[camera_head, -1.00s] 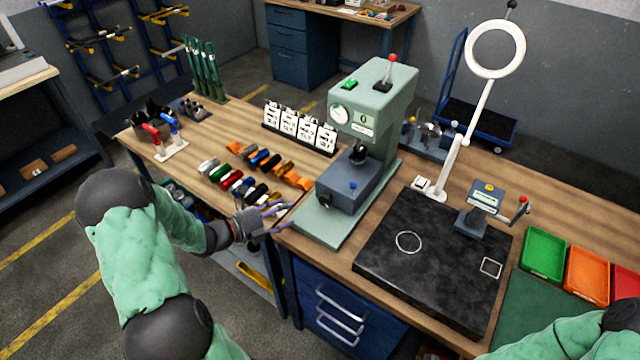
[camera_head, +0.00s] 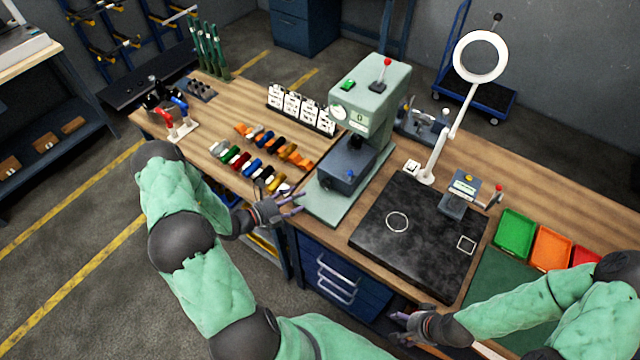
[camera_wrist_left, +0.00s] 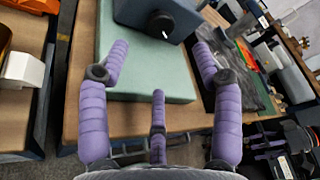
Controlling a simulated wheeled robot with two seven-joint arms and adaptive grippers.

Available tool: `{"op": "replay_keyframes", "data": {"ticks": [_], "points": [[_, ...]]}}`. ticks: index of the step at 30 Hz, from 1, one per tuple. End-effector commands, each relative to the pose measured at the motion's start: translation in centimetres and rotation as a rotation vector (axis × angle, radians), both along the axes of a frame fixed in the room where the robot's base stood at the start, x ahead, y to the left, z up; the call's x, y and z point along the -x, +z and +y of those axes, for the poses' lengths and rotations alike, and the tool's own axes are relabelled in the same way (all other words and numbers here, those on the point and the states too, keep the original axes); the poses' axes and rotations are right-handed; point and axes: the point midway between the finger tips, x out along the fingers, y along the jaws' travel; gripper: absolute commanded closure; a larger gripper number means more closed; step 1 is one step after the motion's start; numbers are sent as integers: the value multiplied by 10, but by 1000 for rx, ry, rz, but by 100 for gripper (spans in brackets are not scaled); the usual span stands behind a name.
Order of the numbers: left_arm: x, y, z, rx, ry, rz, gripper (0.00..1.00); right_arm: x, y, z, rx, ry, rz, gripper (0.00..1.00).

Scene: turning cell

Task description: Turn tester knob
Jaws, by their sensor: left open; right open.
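The tester is a pale green machine (camera_head: 372,95) with a white dial, a small display and a red-tipped lever on top. A blue-grey box (camera_head: 348,168) sits on its green base plate. In the left wrist view, a black knob (camera_wrist_left: 160,23) with a white mark is on the face of that box (camera_wrist_left: 145,10). My left gripper (camera_head: 291,203) is open and empty at the bench's front edge, just left of the base plate. In the left wrist view, its purple fingers (camera_wrist_left: 158,58) are spread, apart from the knob. My right gripper (camera_head: 402,326) is open below the bench's front edge.
A black slab (camera_head: 410,265) lies right of the tester, with a ring lamp (camera_head: 481,57) behind. Several coloured pieces (camera_head: 262,158) lie left of the tester, near white cards (camera_head: 300,108). Green and orange trays (camera_head: 550,249) stand right. Blue drawers (camera_head: 340,275) are below.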

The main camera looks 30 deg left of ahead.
Motion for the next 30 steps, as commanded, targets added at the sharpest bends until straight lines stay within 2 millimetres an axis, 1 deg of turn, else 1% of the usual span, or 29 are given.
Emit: {"op": "replay_keyframes", "data": {"ticks": [9,15,21,30], "points": [[-48,-9,-24,2,-6,-1,35,0,5,0,0,0,0,35],[-74,-14,-36,1,-4,0,35,0,7,0,0,0,0,35],[-87,-17,-41,1,-2,1,35,0,8,0,0,0,0,35],[-89,-17,-42,1,-1,0,35,0,8,0,0,0,0,35]]}}
